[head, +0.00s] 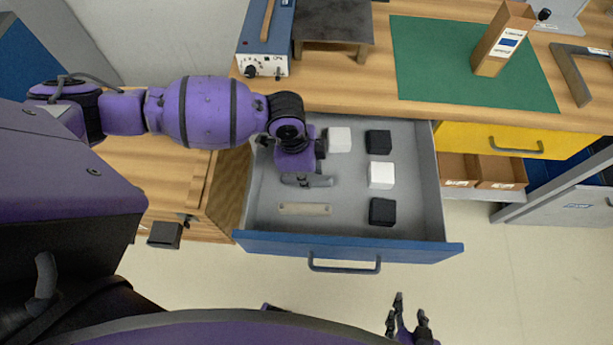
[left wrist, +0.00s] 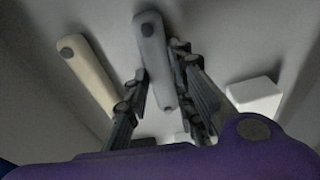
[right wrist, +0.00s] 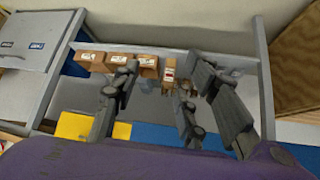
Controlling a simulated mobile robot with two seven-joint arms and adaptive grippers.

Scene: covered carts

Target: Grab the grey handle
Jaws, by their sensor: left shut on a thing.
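The grey handle (head: 321,181) lies in the open blue-fronted drawer (head: 400,254), at the left part of the grey floor. In the left wrist view the grey handle (left wrist: 152,50) is a long rounded bar running between my fingers. My left gripper (head: 300,177) reaches down into the drawer and is shut on it; the left wrist view shows the left gripper (left wrist: 160,78) with a finger on each side. Part of the handle is hidden by the gripper. My right gripper (head: 408,316) is open and empty, low in front of the drawer; its fingers (right wrist: 160,85) stand apart.
A beige handle (head: 304,209) lies nearby in the drawer, also in the left wrist view (left wrist: 86,65). White blocks (head: 381,175) and black blocks (head: 382,212) sit to the right. The workbench (head: 380,100) is behind; a yellow drawer (head: 480,138) is at right.

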